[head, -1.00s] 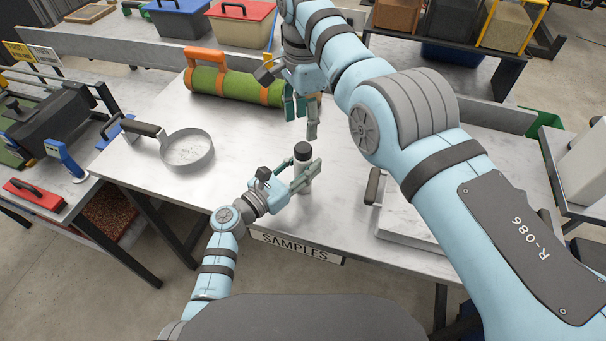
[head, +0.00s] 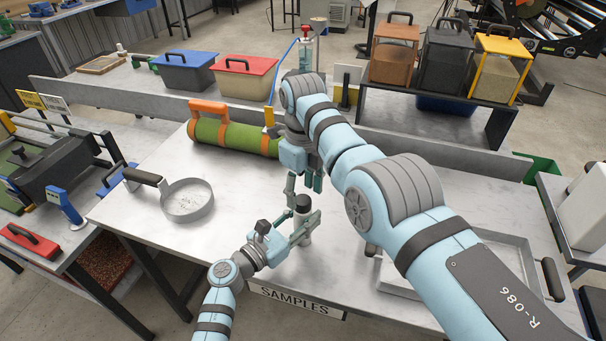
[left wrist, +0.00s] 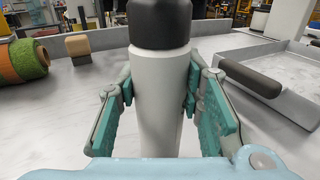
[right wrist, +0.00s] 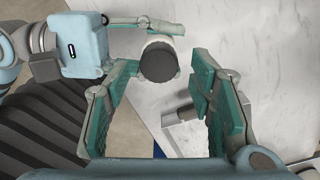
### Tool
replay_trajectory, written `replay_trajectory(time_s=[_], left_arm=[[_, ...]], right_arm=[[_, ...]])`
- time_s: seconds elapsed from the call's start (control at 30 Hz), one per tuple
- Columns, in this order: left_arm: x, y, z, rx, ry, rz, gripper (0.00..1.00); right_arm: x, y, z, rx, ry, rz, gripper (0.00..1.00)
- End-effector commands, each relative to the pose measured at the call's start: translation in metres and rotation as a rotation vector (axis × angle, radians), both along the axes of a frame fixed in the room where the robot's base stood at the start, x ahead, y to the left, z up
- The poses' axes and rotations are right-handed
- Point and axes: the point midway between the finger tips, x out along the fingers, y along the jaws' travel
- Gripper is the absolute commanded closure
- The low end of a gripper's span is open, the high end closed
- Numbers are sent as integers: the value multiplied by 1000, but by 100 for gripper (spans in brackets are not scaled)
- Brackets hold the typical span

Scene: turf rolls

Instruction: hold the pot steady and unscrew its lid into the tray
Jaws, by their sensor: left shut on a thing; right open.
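The pot is a pale upright cylinder (left wrist: 160,110) with a black lid (head: 303,203) on top. It stands near the table's front edge, above the SAMPLES sign. My left gripper (head: 302,230) is shut around the pot's body, below the lid, with a finger on each side in the left wrist view. My right gripper (head: 306,182) is open and points down just above the lid. In the right wrist view the lid (right wrist: 158,65) lies between and beyond the open fingertips. The shallow metal tray (head: 490,236) lies to the right, partly hidden by my right arm; it also shows in the left wrist view (left wrist: 285,62).
A round pan (head: 187,202) with a dark handle lies to the left. A green turf roll (head: 230,137) with orange bands lies behind. Lidded boxes (head: 187,72) and a shelf of caged samples (head: 445,100) stand at the back. The table between pan and pot is clear.

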Motion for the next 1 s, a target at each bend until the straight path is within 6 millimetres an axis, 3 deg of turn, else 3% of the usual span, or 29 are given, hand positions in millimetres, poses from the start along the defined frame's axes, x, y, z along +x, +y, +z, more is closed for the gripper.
replay_trajectory(time_s=[0.17,0.43,0.73,0.87,1.0], left_arm=[[0,0,-1,1,1,0,100],[0,0,-1,1,1,0,100],[0,0,0,1,1,0,100],[0,0,0,1,1,0,100],[0,0,-1,1,1,0,100]], right_arm=[[-1,0,-24,-1,1,1,51],[0,0,-27,-1,-2,2,52],[0,0,-27,-1,-2,2,100],[0,-1,-26,-1,-3,40,100],[0,-1,-26,-2,-3,360,100]])
